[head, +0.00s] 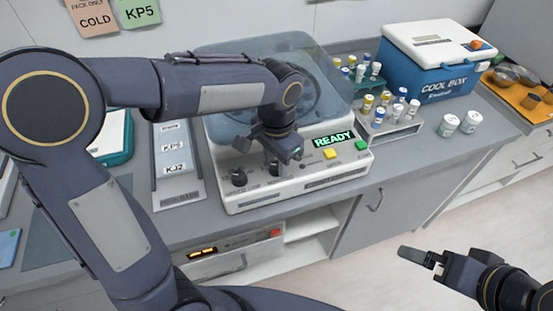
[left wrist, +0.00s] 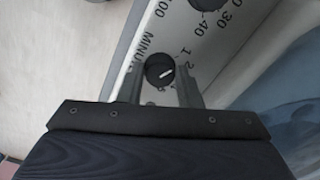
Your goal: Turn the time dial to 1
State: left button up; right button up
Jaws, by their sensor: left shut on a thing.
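The time dial is a dark round knob on the front panel of a white centrifuge (head: 300,190) with a clear blue lid. In the left wrist view the dial (left wrist: 158,66) sits beside the letters "MINU" and the numbers 1 and 2. Its white pointer line points right and slightly up, toward the numbers; I cannot tell the exact mark. My left gripper (head: 274,163) is down at the panel, shut on this dial, with one finger on each side. It partly hides the dial in the head view. My right gripper (head: 418,258) is away over the floor at lower right.
A second dark knob (head: 238,177) is left of the gripped dial. A green "READY" display (head: 333,139), a yellow button (head: 329,154) and a green button (head: 362,145) are to the right. Tube racks and a blue cool box (head: 428,75) stand further right on the counter.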

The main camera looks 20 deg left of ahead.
aim_at(277, 165)
dwell(0.4)
pick_arm(q)
jog(key=o, duration=1)
notch_tip(277, 165, up, 8)
jog(key=shift+f, duration=0.1)
jog(key=s+a+f+n+t+h, duration=0.1)
jog(key=s+a+n+t, duration=0.1)
jog(key=s, duration=0.3)
jog(key=s+a+f+n+t+h, duration=0.1)
jog(key=s+a+f+n, duration=0.1)
jog(key=s, duration=0.4)
jog(key=s+a+f+n+t+h, duration=0.1)
jog(key=s+a+f+n+t, duration=0.1)
jog(key=s+a+n, duration=0.2)
jog(key=shift+s+a+t+h, duration=0.15)
jog(key=shift+s+a+h, duration=0.05)
jog(key=shift+s, duration=0.2)
jog(key=shift+s+a+t+h, duration=0.15)
jog(key=shift+s+h, duration=0.05)
jog(key=shift+s, duration=0.15)
